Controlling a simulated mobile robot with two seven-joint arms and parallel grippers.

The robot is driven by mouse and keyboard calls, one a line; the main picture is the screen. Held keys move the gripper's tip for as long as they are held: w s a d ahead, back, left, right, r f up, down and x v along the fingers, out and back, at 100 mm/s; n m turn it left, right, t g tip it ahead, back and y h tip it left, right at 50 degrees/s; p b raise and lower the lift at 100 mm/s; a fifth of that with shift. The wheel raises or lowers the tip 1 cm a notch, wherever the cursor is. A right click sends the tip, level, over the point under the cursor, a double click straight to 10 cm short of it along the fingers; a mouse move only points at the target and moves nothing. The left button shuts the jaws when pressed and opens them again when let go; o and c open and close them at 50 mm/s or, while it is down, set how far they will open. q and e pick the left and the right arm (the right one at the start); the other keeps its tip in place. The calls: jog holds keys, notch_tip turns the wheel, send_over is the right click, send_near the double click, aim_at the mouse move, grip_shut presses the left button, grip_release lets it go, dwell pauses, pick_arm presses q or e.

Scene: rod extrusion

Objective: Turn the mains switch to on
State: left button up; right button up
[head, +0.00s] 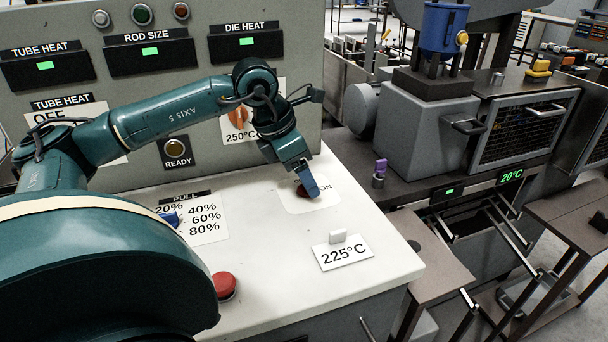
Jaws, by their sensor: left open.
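The mains switch (301,191) shows as a dark red knob on a white plate on the console top, with the letters "ON" at its right. My left gripper (311,187) points down at the switch, and its blue finger covers part of the knob. The jaws are open. I cannot tell whether a finger touches the knob. The knob's pointing direction is hidden behind the finger. My right gripper is not in view.
A red push button (224,286) and a blue pull selector (171,218) sit left on the console top. The upright panel (190,95) with displays rises behind my arm.

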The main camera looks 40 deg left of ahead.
pick_arm(q)
jog(key=shift+w+d+f, duration=0.1)
jog(key=shift+w+f, duration=0.05)
jog(key=shift+f, duration=0.3)
jog(key=c, duration=1)
